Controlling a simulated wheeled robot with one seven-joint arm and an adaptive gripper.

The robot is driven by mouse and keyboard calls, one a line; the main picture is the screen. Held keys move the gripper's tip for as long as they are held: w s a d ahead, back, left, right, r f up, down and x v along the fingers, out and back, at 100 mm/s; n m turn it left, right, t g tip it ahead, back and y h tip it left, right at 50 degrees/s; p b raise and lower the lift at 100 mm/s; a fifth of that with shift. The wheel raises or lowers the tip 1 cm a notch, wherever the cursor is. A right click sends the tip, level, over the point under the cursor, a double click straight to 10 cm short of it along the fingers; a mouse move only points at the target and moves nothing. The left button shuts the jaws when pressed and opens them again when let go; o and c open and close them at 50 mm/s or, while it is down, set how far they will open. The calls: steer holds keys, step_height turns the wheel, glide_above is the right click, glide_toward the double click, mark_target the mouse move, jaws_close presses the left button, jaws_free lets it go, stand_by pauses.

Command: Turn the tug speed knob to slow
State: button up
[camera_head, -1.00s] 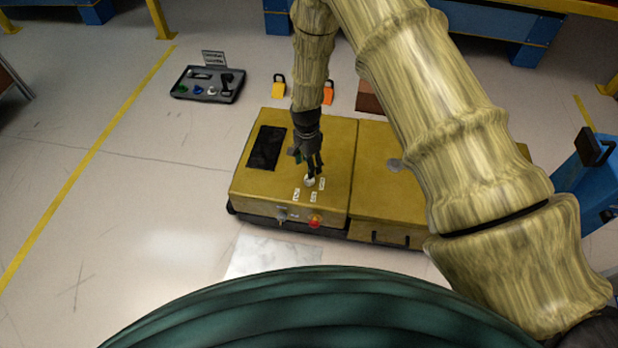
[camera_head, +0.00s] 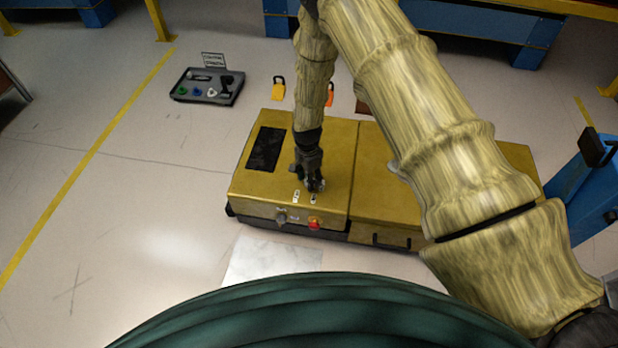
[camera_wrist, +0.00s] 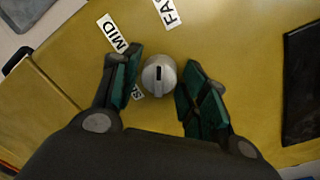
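The tug speed knob (camera_wrist: 159,75) is a round grey knob with a dark pointer slot, on the yellow top of the tug (camera_head: 262,190). In the wrist view its slot points up the picture, between the MID label (camera_wrist: 112,33) and the FAST label (camera_wrist: 166,12). A third label (camera_wrist: 137,92), mostly hidden by a finger, shows an S. My gripper (camera_wrist: 158,92) is open, with one green-padded finger on each side of the knob and gaps visible. In the head view my gripper (camera_head: 313,186) points down over the knob and hides it.
A red button (camera_head: 314,223) and a grey switch (camera_head: 281,217) sit on the tug's front face. A dark panel (camera_head: 265,149) lies on its top. A grey tray (camera_head: 207,87) with small parts, an orange padlock (camera_head: 278,89) and a blue cabinet (camera_head: 590,185) stand around it.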

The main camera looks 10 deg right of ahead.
steer(key=c, duration=0.5)
steer(key=shift+c, duration=0.2)
steer(key=shift+n, duration=0.3)
steer(key=shift+r+n+p, duration=0.1)
steer(key=shift+n+p, duration=0.4)
steer(key=shift+p, duration=0.15)
steer(key=n+p, duration=0.2)
steer(key=n, duration=0.1)
steer(key=n+p, duration=0.2)
steer(key=n, duration=0.4)
steer(key=shift+n+p, duration=0.35)
steer(key=shift+n, duration=0.05)
steer(key=n+p, duration=0.1)
steer(key=n, duration=0.5)
steer(key=shift+s+t+p, duration=0.1)
steer(key=shift+t+p, duration=0.25)
steer(key=shift+t, duration=0.05)
steer(key=n+p, duration=0.1)
steer(key=n, duration=0.5)
steer(key=shift+n, duration=0.3)
